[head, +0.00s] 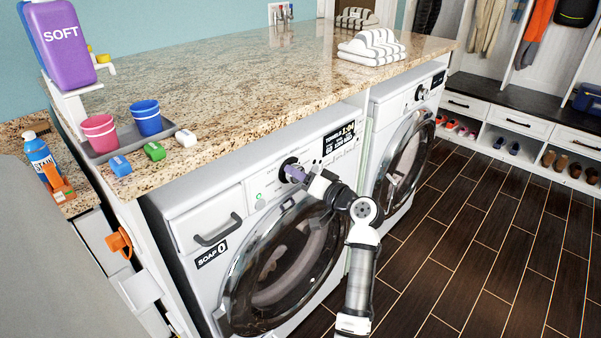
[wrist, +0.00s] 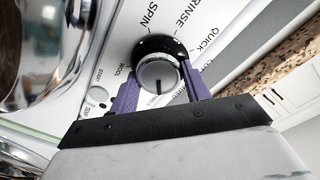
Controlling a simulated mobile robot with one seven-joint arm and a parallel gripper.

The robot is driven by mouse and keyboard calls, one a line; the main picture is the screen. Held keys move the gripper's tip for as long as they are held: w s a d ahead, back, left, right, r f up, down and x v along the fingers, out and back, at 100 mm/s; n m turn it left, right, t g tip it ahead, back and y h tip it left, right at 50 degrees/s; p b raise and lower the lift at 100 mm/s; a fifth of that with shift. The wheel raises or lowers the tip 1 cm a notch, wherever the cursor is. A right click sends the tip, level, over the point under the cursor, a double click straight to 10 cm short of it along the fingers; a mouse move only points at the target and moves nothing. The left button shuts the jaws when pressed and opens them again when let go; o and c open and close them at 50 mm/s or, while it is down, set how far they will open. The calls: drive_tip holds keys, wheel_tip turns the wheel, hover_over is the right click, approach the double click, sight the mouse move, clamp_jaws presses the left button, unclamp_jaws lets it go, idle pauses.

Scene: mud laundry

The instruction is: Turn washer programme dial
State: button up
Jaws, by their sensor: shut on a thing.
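The washer (head: 280,245) is the nearer white machine under the granite counter, with a round glass door. Its programme dial (wrist: 158,75) is a silver knob with a black ring and a dark pointer line, set among labels such as SPIN, RINSE, QUICK and WOOL. My gripper (wrist: 160,88) has its purple fingers on either side of the knob, shut on it. In the head view my gripper (head: 296,174) reaches the dial on the washer's front panel and partly hides it.
A second machine (head: 405,150) stands to the right. The counter (head: 240,85) above holds folded towels (head: 371,46), a purple SOFT bottle (head: 66,42), a pink cup (head: 100,132), a blue cup (head: 146,118) and small coloured blocks near its edge. The dark floor (head: 470,240) is clear.

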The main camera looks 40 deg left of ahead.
drive_tip(key=shift+m, duration=0.6)
drive_tip(key=o, duration=1)
drive_tip(key=shift+c, duration=0.2)
drive_tip(key=s+d+b, duration=0.1)
drive_tip(key=d+b, duration=0.2)
drive_tip(key=d, duration=1.1)
drive_tip(key=shift+s+r, duration=0.15)
drive_tip(key=shift+s, duration=0.1)
drive_tip(key=shift+a, duration=0.1)
